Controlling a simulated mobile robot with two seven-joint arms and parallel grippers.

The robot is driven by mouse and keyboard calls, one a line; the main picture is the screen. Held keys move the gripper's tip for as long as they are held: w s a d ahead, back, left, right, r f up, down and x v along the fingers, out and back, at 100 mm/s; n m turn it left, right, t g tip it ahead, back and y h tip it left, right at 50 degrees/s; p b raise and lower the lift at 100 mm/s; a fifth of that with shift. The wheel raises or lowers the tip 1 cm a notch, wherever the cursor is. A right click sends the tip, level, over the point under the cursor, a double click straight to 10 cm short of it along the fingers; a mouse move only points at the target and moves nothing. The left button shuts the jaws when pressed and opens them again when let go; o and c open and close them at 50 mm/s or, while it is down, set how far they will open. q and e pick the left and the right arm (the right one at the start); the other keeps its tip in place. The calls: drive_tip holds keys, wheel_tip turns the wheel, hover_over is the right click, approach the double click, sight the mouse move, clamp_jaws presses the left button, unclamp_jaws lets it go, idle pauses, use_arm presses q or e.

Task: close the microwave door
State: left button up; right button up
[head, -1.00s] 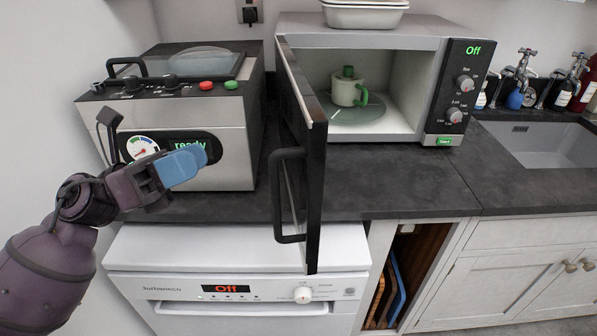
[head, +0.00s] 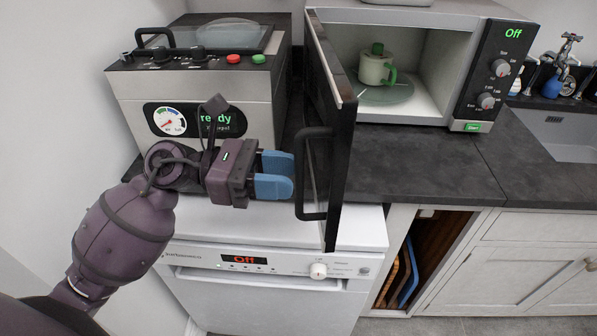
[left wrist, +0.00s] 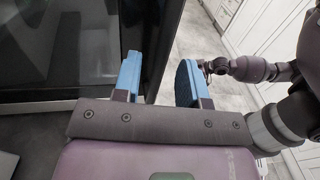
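The microwave (head: 410,30) stands on the dark worktop with its door (head: 345,140) wide open, swung out toward me. The door is black with a dark loop handle (head: 300,190) on its left-facing side.
A steel appliance (head: 200,90) reading "ready" stands left of the microwave. A white dishwasher (head: 270,270) is below the worktop. Worktop right of the door (head: 420,165) is clear. Another arm of mine (left wrist: 250,68) shows at right in the left wrist view; its gripper is unclear.

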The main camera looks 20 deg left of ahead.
use_arm(q)
drive_tip(key=shift+x, duration=1.45)
clamp_jaws()
